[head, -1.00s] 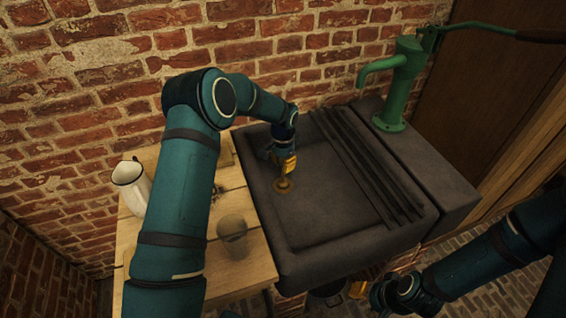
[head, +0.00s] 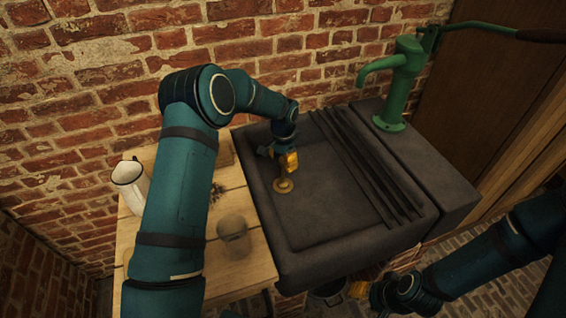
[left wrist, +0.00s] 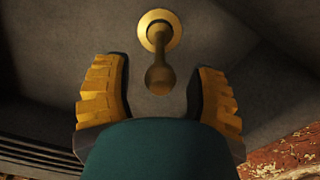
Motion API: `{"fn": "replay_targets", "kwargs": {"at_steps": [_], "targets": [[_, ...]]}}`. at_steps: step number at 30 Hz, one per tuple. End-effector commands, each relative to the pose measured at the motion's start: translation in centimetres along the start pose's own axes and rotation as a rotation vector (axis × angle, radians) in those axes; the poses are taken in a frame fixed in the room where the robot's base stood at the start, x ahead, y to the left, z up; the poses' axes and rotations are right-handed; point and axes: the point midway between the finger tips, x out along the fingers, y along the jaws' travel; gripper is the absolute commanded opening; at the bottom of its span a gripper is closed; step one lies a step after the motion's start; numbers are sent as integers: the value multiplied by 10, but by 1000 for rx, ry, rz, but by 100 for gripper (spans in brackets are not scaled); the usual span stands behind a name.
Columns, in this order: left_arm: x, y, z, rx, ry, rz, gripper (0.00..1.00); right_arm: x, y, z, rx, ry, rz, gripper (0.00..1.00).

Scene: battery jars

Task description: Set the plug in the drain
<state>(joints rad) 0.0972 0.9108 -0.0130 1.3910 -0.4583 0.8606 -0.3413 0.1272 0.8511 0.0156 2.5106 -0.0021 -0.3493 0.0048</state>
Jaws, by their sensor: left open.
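A brass plug (left wrist: 158,78) stands upright on the sink floor. Its stem and round knob point toward the left wrist camera, and its base sits within a round brass drain ring (left wrist: 145,30). In the head view the plug (head: 284,185) is small, and how deep it sits cannot be told. My left gripper (head: 285,166) is open above it in the stone sink (head: 330,210). In the left wrist view its yellow fingers stand apart on either side of the knob, not touching it. My right gripper (head: 360,289) is low beside the sink, mostly hidden; its opening is unclear.
A green hand pump (head: 400,85) stands on the sink's right ledge. Dark ribs (head: 360,165) run along the sink's right side. A wooden counter (head: 255,265) at the left holds a white jug (head: 130,180) and a glass jar (head: 233,235). A brick wall is behind.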

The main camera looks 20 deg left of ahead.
Motion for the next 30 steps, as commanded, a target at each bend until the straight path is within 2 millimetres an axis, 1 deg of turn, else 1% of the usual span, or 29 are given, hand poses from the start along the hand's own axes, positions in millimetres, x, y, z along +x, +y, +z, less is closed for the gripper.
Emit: {"fn": "replay_targets", "kwargs": {"at_steps": [1,6,12,15,18,25,28,30], "targets": [[-10,0,-1,0,4,-2,57,0,0,0,0,0,0,47],[-45,0,-1,1,5,-3,57,0,0,0,0,0,0,47],[-82,0,-1,0,5,-2,57,0,0,0,0,0,0,47],[-96,0,-1,0,4,-2,57,0,0,0,0,0,0,47],[-103,0,-1,1,3,-2,57,0,0,0,0,0,0,47],[-110,0,0,1,2,-1,57,-2,0,0,0,1,0,47],[-119,0,0,1,2,-1,57,-11,-4,-2,2,4,0,47],[-132,0,0,1,2,-1,57,-22,-8,-6,4,10,0,47]]}}
